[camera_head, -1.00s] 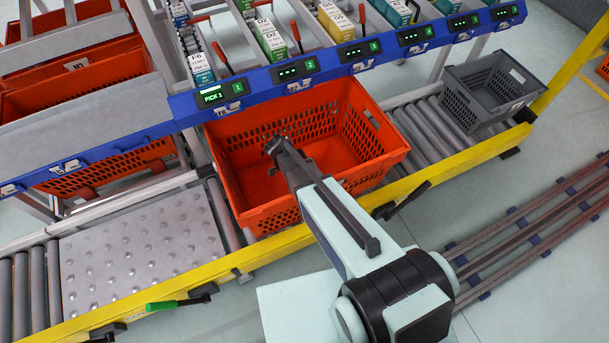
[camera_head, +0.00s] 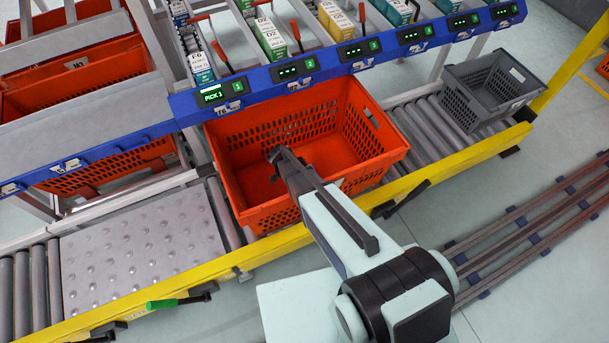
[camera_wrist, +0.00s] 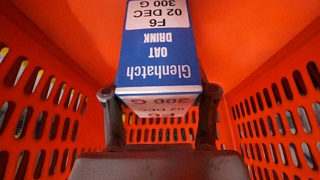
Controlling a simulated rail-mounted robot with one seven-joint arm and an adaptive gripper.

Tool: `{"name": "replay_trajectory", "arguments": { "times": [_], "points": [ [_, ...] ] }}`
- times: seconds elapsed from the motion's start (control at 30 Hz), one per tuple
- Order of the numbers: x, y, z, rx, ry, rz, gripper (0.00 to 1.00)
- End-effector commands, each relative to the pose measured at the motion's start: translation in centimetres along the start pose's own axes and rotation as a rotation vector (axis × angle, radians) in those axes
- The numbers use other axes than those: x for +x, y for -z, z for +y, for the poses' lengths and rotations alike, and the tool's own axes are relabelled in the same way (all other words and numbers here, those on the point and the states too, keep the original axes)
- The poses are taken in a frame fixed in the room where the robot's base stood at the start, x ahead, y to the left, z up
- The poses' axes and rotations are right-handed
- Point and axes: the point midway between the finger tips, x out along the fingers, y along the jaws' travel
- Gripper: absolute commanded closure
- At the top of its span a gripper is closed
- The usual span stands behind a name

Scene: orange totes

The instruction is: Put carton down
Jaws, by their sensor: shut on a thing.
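The carton (camera_wrist: 158,65) is blue and white, labelled "Glenhatch OAT DRINK", and shows in the wrist view with its print upside down. My gripper (camera_wrist: 160,98) is shut on it, with one finger on each side of its near end. Around it are the walls of the orange tote (camera_wrist: 60,50), so the carton is inside the tote. In the head view my gripper (camera_head: 277,158) is down within the orange tote (camera_head: 385,158), and the carton is hidden there. Whether the carton touches the tote floor cannot be told.
A blue shelf rail (camera_head: 340,62) with lit displays runs just behind the tote, below lanes of cartons. A grey crate (camera_head: 490,90) stands on the rollers to the right. A yellow rail (camera_head: 440,165) runs along the front. The studded plate (camera_head: 140,240) to the left is empty.

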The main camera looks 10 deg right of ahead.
Motion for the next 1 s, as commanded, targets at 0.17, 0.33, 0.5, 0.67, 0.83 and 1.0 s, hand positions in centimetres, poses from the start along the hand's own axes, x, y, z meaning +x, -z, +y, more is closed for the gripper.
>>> {"name": "replay_trajectory", "arguments": {
  "times": [0.17, 0.33, 0.5, 0.67, 0.83, 1.0],
  "points": [
    [0.4, -0.2, 0.0, 0.000, 0.000, 0.000, 0.85],
    [0.3, -0.1, 0.0, 0.000, 0.000, 0.000, 0.18],
    [0.3, -0.1, 0.0, 0.000, 0.000, 0.000, 0.18],
    [0.1, 0.0, 0.0, 0.000, 0.000, 0.000, 0.18],
    [-1.0, 0.2, 0.0, 0.000, 0.002, 0.000, 0.18],
    [-4.3, 0.1, 0.1, 0.000, 0.004, -0.001, 0.18]
  ]
}}
